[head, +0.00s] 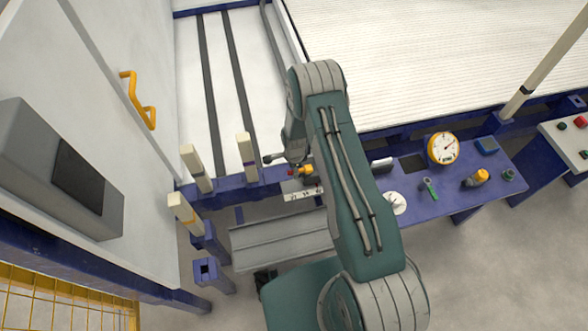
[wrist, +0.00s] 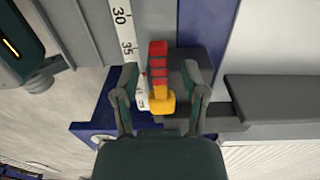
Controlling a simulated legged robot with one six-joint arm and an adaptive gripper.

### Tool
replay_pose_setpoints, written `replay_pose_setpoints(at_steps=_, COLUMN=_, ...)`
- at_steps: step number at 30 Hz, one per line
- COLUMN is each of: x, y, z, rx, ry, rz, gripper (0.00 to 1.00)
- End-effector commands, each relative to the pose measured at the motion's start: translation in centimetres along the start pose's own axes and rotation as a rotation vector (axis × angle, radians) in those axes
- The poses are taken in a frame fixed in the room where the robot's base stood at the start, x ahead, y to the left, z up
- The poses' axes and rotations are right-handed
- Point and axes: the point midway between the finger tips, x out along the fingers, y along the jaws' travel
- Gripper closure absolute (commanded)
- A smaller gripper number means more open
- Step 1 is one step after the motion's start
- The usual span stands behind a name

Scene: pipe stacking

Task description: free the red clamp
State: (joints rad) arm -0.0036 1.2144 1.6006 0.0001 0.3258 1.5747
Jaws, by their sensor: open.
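The red clamp (wrist: 158,62) shows in the wrist view as a ribbed red handle with a yellow part (wrist: 161,103) at its lower end. It is at a dark grey block beside a white ruler strip. My gripper (wrist: 160,84) is open, with one finger on each side of the clamp and visible gaps between them. I cannot tell how deep the fingers reach. In the head view a small red bit of the clamp (head: 291,172) and its yellow part (head: 306,170) show beside my arm, which hides much of that spot.
A blue bench (head: 450,185) on the right carries a yellow dial gauge (head: 442,148), a green-handled tool (head: 429,187) and a yellow-topped item (head: 475,179). Cream posts (head: 196,167) stand left of my arm. A grey ribbed panel (head: 280,240) lies below.

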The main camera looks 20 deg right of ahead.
Motion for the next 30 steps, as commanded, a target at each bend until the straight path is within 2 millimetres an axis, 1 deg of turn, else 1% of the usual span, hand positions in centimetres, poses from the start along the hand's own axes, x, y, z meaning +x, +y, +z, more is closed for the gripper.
replay_pose_setpoints(at_steps=7, x=0.13, y=0.01, z=0.01, rx=-0.001, ry=0.0, rz=0.0, gripper=0.44)
replay_pose_setpoints(at_steps=8, x=0.12, y=0.01, z=0.01, rx=-0.001, ry=0.0, rz=0.0, gripper=0.53)
replay_pose_setpoints(at_steps=9, x=0.12, y=0.01, z=0.01, rx=-0.001, ry=0.0, rz=0.0, gripper=0.71)
replay_pose_setpoints(at_steps=11, x=0.12, y=0.01, z=0.01, rx=-0.001, ry=0.0, rz=0.0, gripper=0.98)
replay_pose_setpoints(at_steps=12, x=0.11, y=0.0, z=0.01, rx=-0.001, ry=0.0, rz=0.0, gripper=1.0)
replay_pose_setpoints(at_steps=23, x=0.12, y=0.04, z=0.0, rx=-0.018, ry=0.0, rz=-0.001, gripper=1.0)
replay_pose_setpoints(at_steps=30, x=0.12, y=0.58, z=-0.05, rx=-0.119, ry=0.0, rz=-0.002, gripper=1.0)
